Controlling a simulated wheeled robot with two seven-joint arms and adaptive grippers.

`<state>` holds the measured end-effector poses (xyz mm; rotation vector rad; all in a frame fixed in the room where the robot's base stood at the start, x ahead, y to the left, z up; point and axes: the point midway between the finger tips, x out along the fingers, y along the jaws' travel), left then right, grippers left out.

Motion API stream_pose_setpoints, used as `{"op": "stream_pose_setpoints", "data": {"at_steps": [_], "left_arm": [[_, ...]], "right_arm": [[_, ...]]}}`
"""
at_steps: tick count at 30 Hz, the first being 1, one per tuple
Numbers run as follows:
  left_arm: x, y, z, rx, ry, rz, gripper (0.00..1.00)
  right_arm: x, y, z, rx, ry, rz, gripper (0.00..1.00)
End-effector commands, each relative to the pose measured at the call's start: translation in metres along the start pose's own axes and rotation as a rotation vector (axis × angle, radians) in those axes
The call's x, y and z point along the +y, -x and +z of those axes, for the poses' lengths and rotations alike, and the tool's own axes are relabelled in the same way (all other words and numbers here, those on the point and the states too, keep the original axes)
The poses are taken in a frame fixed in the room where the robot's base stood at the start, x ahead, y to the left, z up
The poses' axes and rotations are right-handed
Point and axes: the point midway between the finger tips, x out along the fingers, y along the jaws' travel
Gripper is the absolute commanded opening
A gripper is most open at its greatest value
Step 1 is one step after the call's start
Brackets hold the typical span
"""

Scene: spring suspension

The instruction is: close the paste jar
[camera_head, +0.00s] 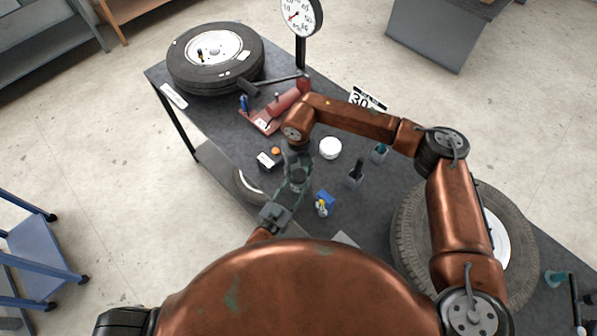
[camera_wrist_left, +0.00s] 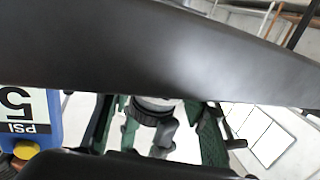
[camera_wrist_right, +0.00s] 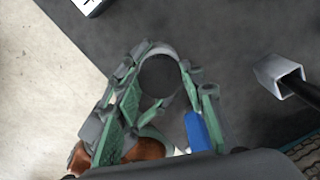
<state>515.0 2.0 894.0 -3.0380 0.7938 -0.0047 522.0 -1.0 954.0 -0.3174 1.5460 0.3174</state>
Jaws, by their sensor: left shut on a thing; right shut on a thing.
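My left gripper (camera_head: 283,200) and right gripper (camera_head: 297,170) meet over the near-left edge of the dark workbench. The right comes from above, the left from the front. Between the right fingers (camera_wrist_right: 163,105) is a round dark-topped piece with a grey rim (camera_wrist_right: 160,75), apparently the jar lid. Green fingers crowd around it. In the left wrist view a pale grey round body (camera_wrist_left: 155,103), apparently the paste jar, sits between the left fingers (camera_wrist_left: 155,125). A dark bar covers much of that view. How the lid sits on the jar is hidden.
A white round tub (camera_head: 330,148) and grey holders (camera_head: 355,175) stand right of the grippers. A blue-yellow item (camera_head: 324,203) is close by. A tyre (camera_head: 215,60), red tool (camera_head: 280,107) and dial gauge (camera_head: 300,15) are farther back. Another tyre (camera_head: 410,225) lies right.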

Motion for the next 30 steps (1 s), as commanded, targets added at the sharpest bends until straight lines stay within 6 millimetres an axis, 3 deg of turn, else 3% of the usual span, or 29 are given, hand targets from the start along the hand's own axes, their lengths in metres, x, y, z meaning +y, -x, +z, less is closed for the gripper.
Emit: {"op": "stream_pose_setpoints", "data": {"at_steps": [1,9,13,14,15,23,30], "left_arm": [[-0.0016,0.0022,0.0087,-0.018,0.002,-0.003,0.00],[-0.0018,0.0022,0.0086,-0.018,0.002,-0.003,0.00],[-0.0018,0.0021,0.0086,-0.018,0.002,-0.003,0.00],[-0.0018,0.0021,0.0085,-0.018,0.002,-0.003,0.00],[-0.0018,0.0021,0.0085,-0.018,0.002,-0.003,0.00],[-0.0016,0.0021,0.0085,-0.018,0.001,-0.003,0.00],[-0.0014,0.0022,0.0086,-0.018,0.000,-0.003,0.00]], "right_arm": [[0.0001,-0.0016,-0.0021,0.006,-0.093,-0.001,0.08],[0.0009,-0.0016,-0.0023,0.007,-0.556,0.001,0.08],[0.0010,-0.0015,-0.0024,0.007,-0.542,0.001,0.08],[0.0010,-0.0016,-0.0024,0.007,-0.542,0.001,0.38],[0.0011,-0.0016,-0.0024,0.007,-0.541,0.001,0.40],[0.0006,-0.0012,-0.0013,0.004,-0.540,0.001,0.57],[0.0003,-0.0006,-0.0008,0.003,-0.540,0.001,0.57]]}}
